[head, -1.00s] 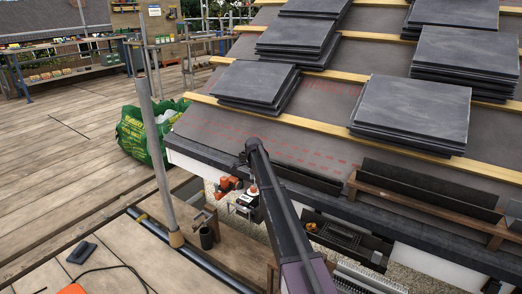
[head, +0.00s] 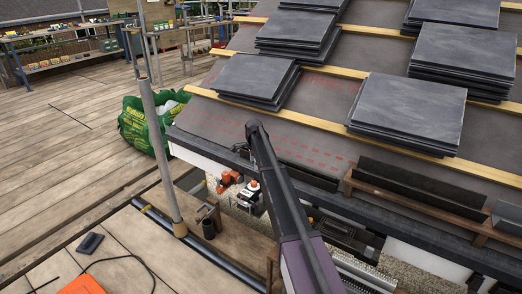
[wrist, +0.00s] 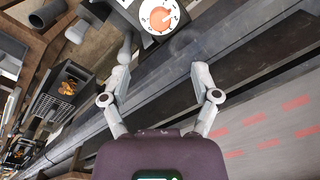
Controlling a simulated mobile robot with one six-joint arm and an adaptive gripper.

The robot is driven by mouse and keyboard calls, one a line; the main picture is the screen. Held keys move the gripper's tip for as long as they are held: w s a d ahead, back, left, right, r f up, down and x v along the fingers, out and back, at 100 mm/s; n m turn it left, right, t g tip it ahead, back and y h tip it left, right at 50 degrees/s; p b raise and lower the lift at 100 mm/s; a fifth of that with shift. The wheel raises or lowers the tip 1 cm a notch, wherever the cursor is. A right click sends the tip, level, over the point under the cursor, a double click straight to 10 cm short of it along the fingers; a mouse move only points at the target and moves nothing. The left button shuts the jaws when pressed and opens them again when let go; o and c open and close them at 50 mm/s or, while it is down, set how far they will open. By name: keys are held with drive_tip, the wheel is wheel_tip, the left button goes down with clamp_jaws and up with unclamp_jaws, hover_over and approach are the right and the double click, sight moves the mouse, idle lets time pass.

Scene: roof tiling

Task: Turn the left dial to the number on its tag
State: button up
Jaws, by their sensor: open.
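A round white dial (wrist: 160,14) with an orange knob and small dark marks around it shows at the top of the wrist view, partly cut off by the frame edge. I cannot read its numbers or see a tag. Only one dial is clear there. My gripper (wrist: 158,52) is open and empty, its fingers spread below the dial in the picture and apart from it. In the head view, my arm hides the gripper. A small white and orange item (head: 250,190) sits at the roof's lower edge beside my arm; its details are too small to tell.
Slate stacks (head: 408,105) lie on the battened roof at right. An orange tool (head: 228,180) sits left of my arm. A grey post (head: 160,150) stands at left near a green bag (head: 140,125). A dark crate (wrist: 62,90) lies left in the wrist view. The decking at left is mostly clear.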

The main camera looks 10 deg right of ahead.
drive_tip(key=s+r+n+p, duration=0.5)
drive_tip(key=s+r+p, duration=0.9)
drive_tip(key=s, duration=0.1)
drive_tip(key=shift+s+r+n, duration=0.35)
drive_tip(key=shift+n, duration=0.05)
drive_tip(key=shift+d, duration=0.1)
idle(0.5)
drive_tip(key=s+n, duration=1.1)
drive_tip(key=s, duration=1.9)
wheel_tip(320, 180, up, 22)
drive_tip(key=p, duration=2.2)
drive_tip(key=shift+d+r+g, duration=0.15)
drive_tip(key=shift+r+g, duration=0.05)
drive_tip(key=shift+g, duration=0.1)
drive_tip(key=shift+w, duration=0.1)
